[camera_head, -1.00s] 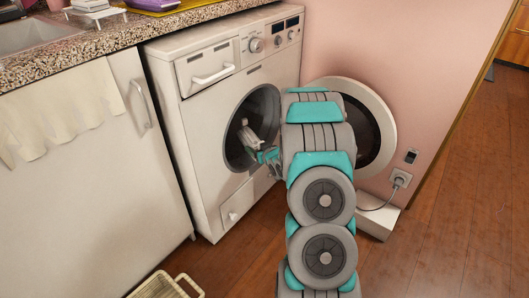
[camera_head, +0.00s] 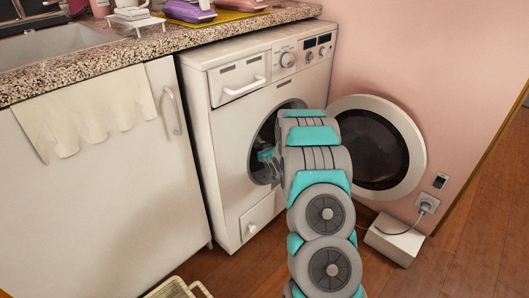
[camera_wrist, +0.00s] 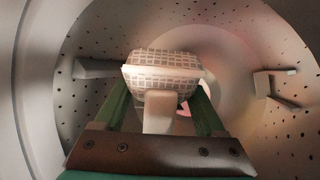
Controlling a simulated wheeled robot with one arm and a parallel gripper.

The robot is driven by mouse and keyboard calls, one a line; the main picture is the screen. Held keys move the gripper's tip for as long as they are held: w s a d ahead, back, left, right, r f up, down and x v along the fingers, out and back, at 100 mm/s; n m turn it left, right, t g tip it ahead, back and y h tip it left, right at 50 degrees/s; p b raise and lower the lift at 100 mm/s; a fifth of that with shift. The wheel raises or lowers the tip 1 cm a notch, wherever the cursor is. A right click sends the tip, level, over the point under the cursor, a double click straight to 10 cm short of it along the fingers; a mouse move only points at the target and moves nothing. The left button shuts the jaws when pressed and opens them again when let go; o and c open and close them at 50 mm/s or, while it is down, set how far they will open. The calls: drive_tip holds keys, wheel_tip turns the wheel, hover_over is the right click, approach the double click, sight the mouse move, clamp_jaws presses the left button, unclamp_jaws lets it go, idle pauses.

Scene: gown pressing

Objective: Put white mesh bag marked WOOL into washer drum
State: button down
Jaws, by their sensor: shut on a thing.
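The white mesh bag (camera_wrist: 162,72) shows in the wrist view as a pale bundle with a grid pattern; I cannot read a WOOL mark on it. My gripper (camera_wrist: 158,98) is shut on the bag and holds it inside the perforated washer drum (camera_wrist: 92,55). In the head view my gripper (camera_head: 266,158) is at the opening of the washer (camera_head: 232,140), partly hidden by my arm, and the bag cannot be made out there. The washer door (camera_head: 408,140) stands wide open to the right.
Drum paddles (camera_wrist: 95,69) stick out at the left and right of the bag. A stone-patterned counter (camera_head: 120,55) with several items stands left of and above the washer. A basket (camera_head: 178,290) is on the floor at the front. A white box (camera_head: 395,240) lies below the door.

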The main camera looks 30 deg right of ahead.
drive_tip(key=shift+w+a, duration=0.15)
drive_tip(key=shift+w, duration=0.3)
unclamp_jaws()
drive_tip(key=shift+s, duration=0.1)
